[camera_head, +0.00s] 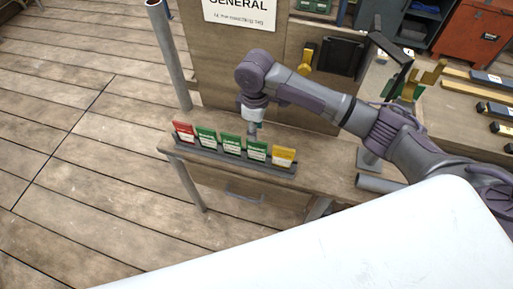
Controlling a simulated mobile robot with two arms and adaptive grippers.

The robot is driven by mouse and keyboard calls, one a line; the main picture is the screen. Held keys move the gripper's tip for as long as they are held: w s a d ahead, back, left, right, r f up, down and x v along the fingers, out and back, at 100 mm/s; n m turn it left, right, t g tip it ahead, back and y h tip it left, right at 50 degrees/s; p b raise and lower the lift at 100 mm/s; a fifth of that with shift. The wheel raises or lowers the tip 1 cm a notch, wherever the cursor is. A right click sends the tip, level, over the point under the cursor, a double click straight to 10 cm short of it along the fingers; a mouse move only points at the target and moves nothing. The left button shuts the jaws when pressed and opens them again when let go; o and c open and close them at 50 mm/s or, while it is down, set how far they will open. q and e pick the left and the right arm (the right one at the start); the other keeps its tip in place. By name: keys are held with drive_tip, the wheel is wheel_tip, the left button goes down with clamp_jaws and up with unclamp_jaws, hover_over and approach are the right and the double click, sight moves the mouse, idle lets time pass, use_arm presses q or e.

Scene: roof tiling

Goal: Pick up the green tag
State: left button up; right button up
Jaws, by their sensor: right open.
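A row of upright tags stands in a dark rack (240,164) on a wooden bench. From left to right they are a red tag (184,132), a green tag (206,138), a second green tag (231,145), a third green tag (257,151) and a yellow tag (284,157). My right gripper (252,134) points down just above and behind the third green tag. It is open and seems to hold nothing; its fingertips are small and partly hidden behind the tags. My left gripper is not in view.
The wooden bench (330,163) has a drawer beneath. A board with a "GENERAL" sign (240,12) stands behind it. A grey post (170,55) rises at the left. A large white surface (320,250) fills the lower right. Tools lie at the right. The plank floor (60,150) is clear.

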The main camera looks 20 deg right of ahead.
sight(258, 152)
wheel_tip(258, 152, down, 3)
drive_tip(key=shift+f+p, duration=0.1)
drive_tip(key=shift+p, duration=0.3)
drive_tip(key=f, duration=0.2)
drive_tip(key=f+p, duration=0.1)
drive_tip(key=shift+w+d+f, duration=0.15)
drive_tip(key=shift+d+f, duration=0.1)
drive_tip(key=shift+f, duration=0.5)
clamp_jaws()
